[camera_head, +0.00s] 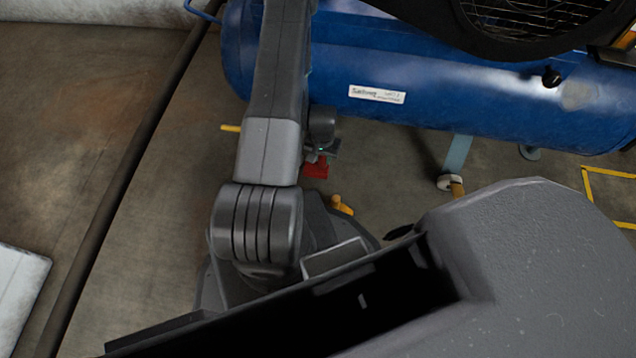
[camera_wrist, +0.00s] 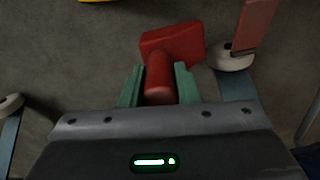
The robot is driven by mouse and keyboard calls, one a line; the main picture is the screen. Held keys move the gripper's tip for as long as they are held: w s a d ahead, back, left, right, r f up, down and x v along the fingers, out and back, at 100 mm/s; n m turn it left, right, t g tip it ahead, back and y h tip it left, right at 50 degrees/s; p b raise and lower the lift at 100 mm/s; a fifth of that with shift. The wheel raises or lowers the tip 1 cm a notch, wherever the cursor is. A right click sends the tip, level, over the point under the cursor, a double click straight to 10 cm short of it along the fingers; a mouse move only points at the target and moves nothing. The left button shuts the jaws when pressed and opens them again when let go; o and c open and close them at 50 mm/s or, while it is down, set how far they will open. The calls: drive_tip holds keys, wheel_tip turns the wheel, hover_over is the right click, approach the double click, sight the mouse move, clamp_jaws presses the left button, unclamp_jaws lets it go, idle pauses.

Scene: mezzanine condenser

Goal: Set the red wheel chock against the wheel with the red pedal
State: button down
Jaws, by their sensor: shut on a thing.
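My gripper (camera_wrist: 159,84) has green fingers shut on the upright handle of the red wheel chock (camera_wrist: 178,42). The chock also shows in the head view (camera_head: 316,169), partly covered by my arm. In the wrist view, a pale wheel (camera_wrist: 229,61) with a red pedal (camera_wrist: 256,22) stands just right of the chock. The chock's right end is close to this wheel, and I cannot tell whether they touch. This wheel is not visible in the head view, where my arm covers part of the area.
The blue tank (camera_head: 400,75) spans the back on legs. A wheel with an orange-yellow pedal (camera_head: 457,189) is at the right. Another wheel (camera_wrist: 11,104) is at the wrist view's left. An orange-yellow object (camera_head: 341,205) lies near my base. A dark pipe (camera_head: 130,160) runs along the left.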

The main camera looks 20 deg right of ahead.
sight(322, 171)
wheel_tip(322, 171, down, 10)
drive_tip(key=b, duration=0.3)
drive_tip(key=shift+r, duration=0.2)
drive_tip(key=shift+f, duration=0.1)
drive_tip(key=c, duration=1.1)
unclamp_jaws()
wheel_tip(322, 171, up, 12)
drive_tip(key=p, duration=0.4)
